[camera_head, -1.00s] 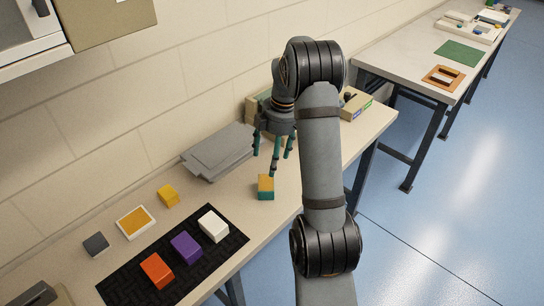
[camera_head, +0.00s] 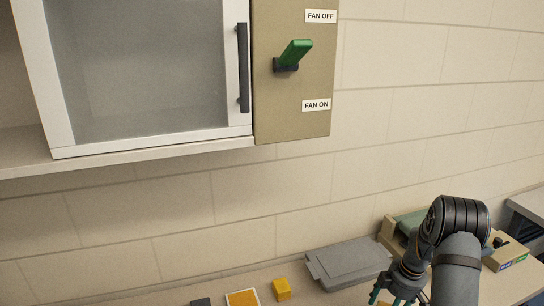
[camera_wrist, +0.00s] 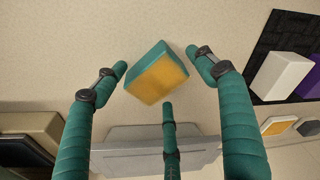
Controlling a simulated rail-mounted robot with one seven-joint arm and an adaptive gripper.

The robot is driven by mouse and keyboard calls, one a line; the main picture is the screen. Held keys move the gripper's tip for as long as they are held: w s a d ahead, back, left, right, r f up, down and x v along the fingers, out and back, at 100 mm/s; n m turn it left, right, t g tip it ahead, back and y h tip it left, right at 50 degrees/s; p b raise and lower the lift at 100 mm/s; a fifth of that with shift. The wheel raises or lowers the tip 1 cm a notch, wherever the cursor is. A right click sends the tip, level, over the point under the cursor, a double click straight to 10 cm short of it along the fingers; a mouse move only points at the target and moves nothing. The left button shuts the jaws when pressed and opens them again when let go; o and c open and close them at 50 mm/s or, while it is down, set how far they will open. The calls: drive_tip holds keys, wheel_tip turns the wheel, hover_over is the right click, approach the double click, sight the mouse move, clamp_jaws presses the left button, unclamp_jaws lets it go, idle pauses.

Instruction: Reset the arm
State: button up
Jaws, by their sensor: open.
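My gripper (camera_head: 392,294) is at the bottom right of the head view, partly cut off by the lower edge. In the wrist view its teal fingers (camera_wrist: 160,76) are spread open and empty. A block with a yellow face and teal sides (camera_wrist: 158,76) lies on the table between and beyond the fingertips. I cannot tell how far the fingers are above it. The block is outside the head view now.
A grey flat case (camera_head: 347,264) lies behind the gripper, near the wall. A yellow block (camera_head: 281,289) sits to its left. A glass-door cabinet (camera_head: 150,70) and a panel with a green lever (camera_head: 296,52) hang above. A black mat (camera_wrist: 285,42) holds a white block (camera_wrist: 281,75).

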drive_tip(key=shift+w+f, duration=0.1)
drive_tip(key=shift+f, duration=0.15)
drive_tip(key=shift+r+b, duration=0.4)
drive_tip(key=shift+r, duration=1.15)
